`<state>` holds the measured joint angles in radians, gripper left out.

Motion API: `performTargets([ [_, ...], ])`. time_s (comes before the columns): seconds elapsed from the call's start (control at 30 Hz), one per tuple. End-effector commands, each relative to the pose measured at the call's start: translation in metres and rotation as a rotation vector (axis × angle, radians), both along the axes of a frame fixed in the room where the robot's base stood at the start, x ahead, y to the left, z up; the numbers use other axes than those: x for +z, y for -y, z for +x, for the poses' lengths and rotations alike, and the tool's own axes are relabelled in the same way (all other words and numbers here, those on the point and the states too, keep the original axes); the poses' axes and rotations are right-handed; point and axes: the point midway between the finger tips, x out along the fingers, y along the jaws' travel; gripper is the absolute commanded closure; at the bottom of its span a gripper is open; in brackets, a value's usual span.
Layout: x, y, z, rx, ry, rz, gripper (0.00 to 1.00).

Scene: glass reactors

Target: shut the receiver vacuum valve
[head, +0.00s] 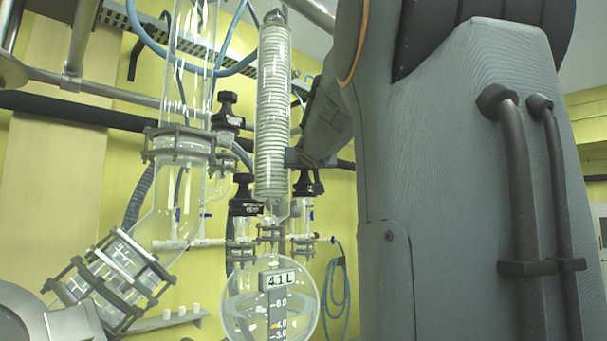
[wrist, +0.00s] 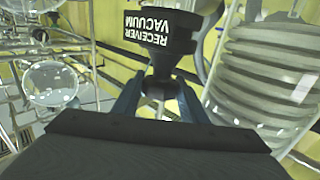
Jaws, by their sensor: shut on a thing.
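The receiver vacuum valve (wrist: 160,35) is a black knob with white "RECEIVER VACUUM" lettering, upside down in the wrist view. My gripper (wrist: 158,92) has its two blue fingers on either side of the valve's narrow black grip, shut on it. My fingertips are not clear there. The lettering on that valve cannot be read, and the handle's angle is hard to tell.
The coiled glass condenser (head: 272,110) stands close to the valve. Two other black valves (head: 228,110) (head: 244,195) are to its left. Pipes and blue hoses run behind.

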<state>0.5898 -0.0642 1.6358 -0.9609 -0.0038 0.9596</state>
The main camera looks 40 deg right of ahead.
Motion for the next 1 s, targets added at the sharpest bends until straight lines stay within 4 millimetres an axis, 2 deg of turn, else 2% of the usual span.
performTargets([
  [0.47,0.0019,-0.0015,-0.0006,-0.008,0.002,0.0,0.84],
  [0.5,0.0017,-0.0014,-0.0005,-0.008,0.002,0.0,0.58],
  [0.6,0.0013,-0.0015,-0.0003,-0.008,0.001,0.0,0.43],
  [1.0,-0.0007,-0.0036,0.0018,-0.002,0.0,0.001,0.43],
])
